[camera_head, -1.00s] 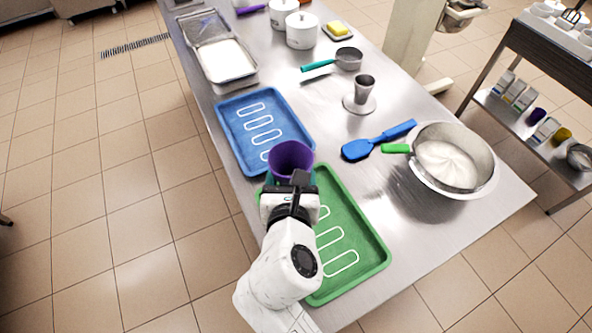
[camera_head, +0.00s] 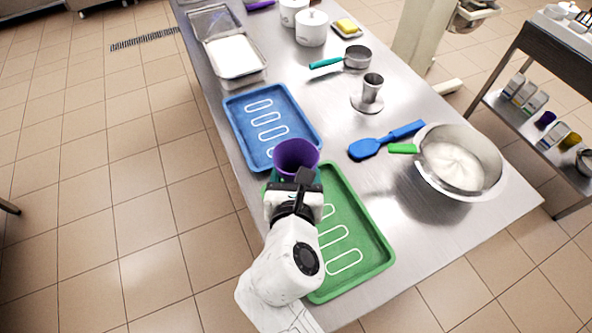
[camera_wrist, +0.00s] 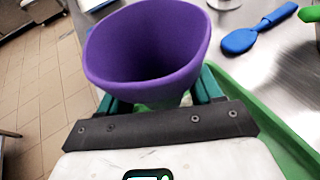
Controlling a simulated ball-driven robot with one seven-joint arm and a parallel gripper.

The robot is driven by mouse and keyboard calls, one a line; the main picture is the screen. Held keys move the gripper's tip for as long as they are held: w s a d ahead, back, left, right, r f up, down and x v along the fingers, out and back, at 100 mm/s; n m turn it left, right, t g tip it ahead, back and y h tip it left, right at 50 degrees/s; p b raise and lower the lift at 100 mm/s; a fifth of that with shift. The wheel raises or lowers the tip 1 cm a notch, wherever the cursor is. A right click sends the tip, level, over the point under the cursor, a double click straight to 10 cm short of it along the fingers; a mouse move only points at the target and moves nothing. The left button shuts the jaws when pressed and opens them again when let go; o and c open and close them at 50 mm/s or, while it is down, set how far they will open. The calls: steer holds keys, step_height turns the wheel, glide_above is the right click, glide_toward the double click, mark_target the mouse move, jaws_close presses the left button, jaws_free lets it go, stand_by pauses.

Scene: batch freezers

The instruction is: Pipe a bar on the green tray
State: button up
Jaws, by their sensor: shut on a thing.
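The green tray (camera_head: 376,262) lies on the near part of the steel table, with white rounded bar outlines showing on it. My gripper (camera_head: 293,178) is over the tray's far left corner and is shut on a purple piping bag (camera_head: 298,157). The bag's wide open mouth points up, and its inside looks empty or dark. In the wrist view the purple bag (camera_wrist: 150,50) stands between the teal fingers, with the green tray (camera_wrist: 265,125) behind. The bag's tip is hidden, and my arm covers the tray's left side.
A blue tray (camera_head: 234,108) with similar outlines lies just beyond. A blue spatula (camera_head: 385,142) and a steel bowl of white mix (camera_head: 425,170) with a green handle are to the right. A metal cup (camera_head: 371,88) on a base and a teal-handled pan (camera_head: 355,57) stand farther back.

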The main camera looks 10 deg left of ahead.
mark_target(295, 161)
steer(key=shift+r+p, duration=2.3)
steer(key=shift+p, duration=0.5)
